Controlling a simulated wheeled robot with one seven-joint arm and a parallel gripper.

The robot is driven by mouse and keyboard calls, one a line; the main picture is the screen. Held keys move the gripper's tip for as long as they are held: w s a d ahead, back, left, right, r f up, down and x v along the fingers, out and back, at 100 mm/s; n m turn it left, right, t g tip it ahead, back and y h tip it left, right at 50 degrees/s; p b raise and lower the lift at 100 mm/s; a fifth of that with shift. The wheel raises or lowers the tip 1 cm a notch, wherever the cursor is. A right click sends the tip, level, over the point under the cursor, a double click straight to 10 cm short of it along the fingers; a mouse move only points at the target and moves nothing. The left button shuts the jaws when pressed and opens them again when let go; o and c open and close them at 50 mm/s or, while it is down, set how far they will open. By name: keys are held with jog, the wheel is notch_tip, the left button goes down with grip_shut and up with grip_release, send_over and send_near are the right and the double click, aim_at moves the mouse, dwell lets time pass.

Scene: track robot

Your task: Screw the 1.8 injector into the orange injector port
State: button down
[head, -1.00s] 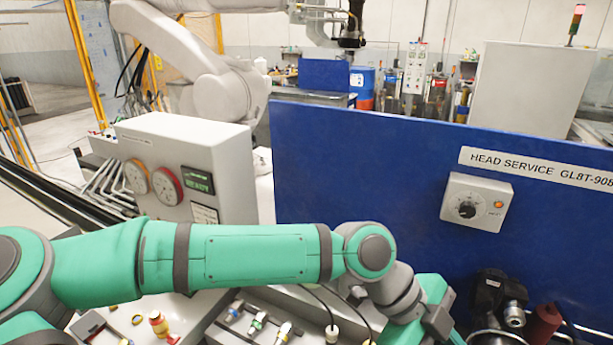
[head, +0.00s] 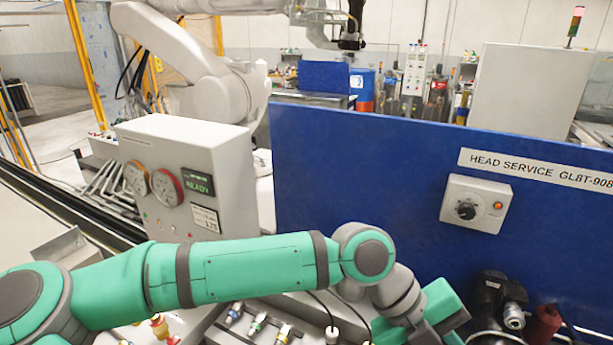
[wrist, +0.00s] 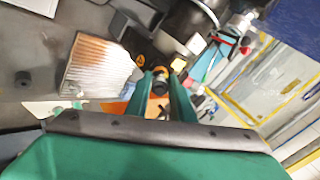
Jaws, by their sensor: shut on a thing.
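My gripper (wrist: 160,98) shows in the wrist view, its two green fingers shut on a small dark cylindrical part (wrist: 160,86), apparently an injector; its label cannot be read. Orange shows around and behind this part, but I cannot tell whether it is the orange injector port or whether the part touches it. In the head view my green and grey wrist is at the lower right, and the fingertips are out of frame. Several injectors with coloured bands (head: 257,323) lie in a row in front of the grey console.
A blue panel (head: 360,180) with a dial box (head: 476,203) stands behind my arm. Dark fittings (head: 497,298) and a dark red cylinder (head: 543,325) are right of my wrist. A grey console with gauges (head: 185,185) stands at left. A ribbed pale block (wrist: 95,66) is beside the fingers.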

jog(key=m, duration=0.5)
jog(key=shift+s, duration=0.1)
jog(key=m, duration=1)
jog(key=shift+m, duration=1.1)
